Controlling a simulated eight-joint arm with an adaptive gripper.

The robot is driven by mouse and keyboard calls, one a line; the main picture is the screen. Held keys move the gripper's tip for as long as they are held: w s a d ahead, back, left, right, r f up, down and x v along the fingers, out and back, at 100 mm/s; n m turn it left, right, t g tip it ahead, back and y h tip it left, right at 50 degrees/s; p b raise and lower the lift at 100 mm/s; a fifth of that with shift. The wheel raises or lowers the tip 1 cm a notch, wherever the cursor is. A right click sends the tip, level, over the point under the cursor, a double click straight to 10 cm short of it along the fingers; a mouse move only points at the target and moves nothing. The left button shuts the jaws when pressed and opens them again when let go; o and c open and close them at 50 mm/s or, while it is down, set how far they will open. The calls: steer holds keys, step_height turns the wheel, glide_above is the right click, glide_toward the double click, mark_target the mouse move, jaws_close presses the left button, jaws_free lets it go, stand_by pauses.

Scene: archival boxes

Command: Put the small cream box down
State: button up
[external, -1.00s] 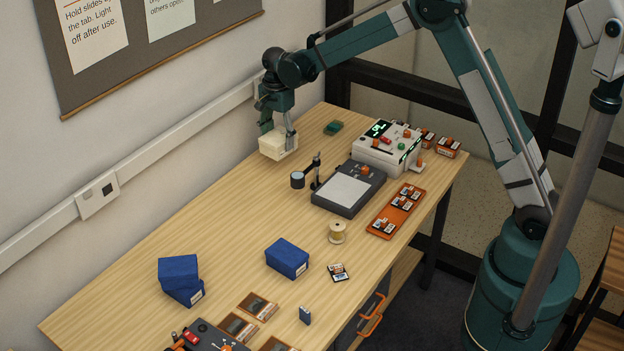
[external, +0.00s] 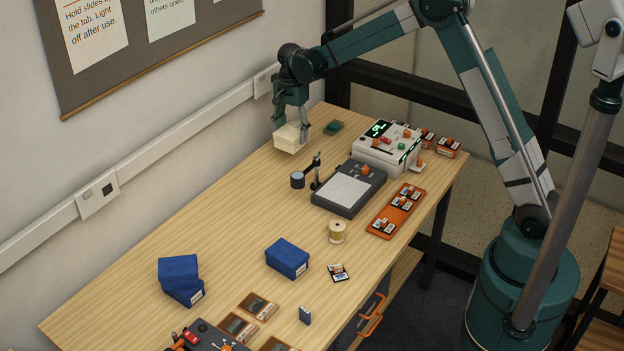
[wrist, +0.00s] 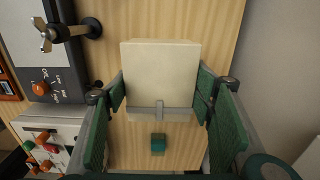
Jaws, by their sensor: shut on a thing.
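The small cream box (external: 290,137) is held between the fingers of my gripper (external: 291,127), at the far end of the table near the wall. In the wrist view the cream box (wrist: 160,75) fills the space between the two green fingers of my gripper (wrist: 161,92), which are shut on its sides. The box seems to be a little above the wooden table (external: 225,215), but I cannot tell exactly how far its underside is from the surface.
A small green object (external: 333,127) lies just right of the held box. A magnifier stand (external: 316,175), a light pad (external: 347,190) and a white device (external: 387,147) stand to the right. Blue boxes (external: 287,258) sit nearer the front. The table's left middle is clear.

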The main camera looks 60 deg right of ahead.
mark_target(292, 130)
steer(key=shift+f, duration=2.55)
steer(key=shift+f, duration=0.1)
steer(key=shift+f+b, duration=0.35)
steer(key=shift+f, duration=1.4)
steer(key=shift+f, duration=0.15)
steer(key=o, duration=1)
steer(key=shift+o, duration=0.2)
step_height(292, 130, up, 12)
steer(key=shift+r+p, duration=0.15)
steer(key=shift+p, duration=0.3)
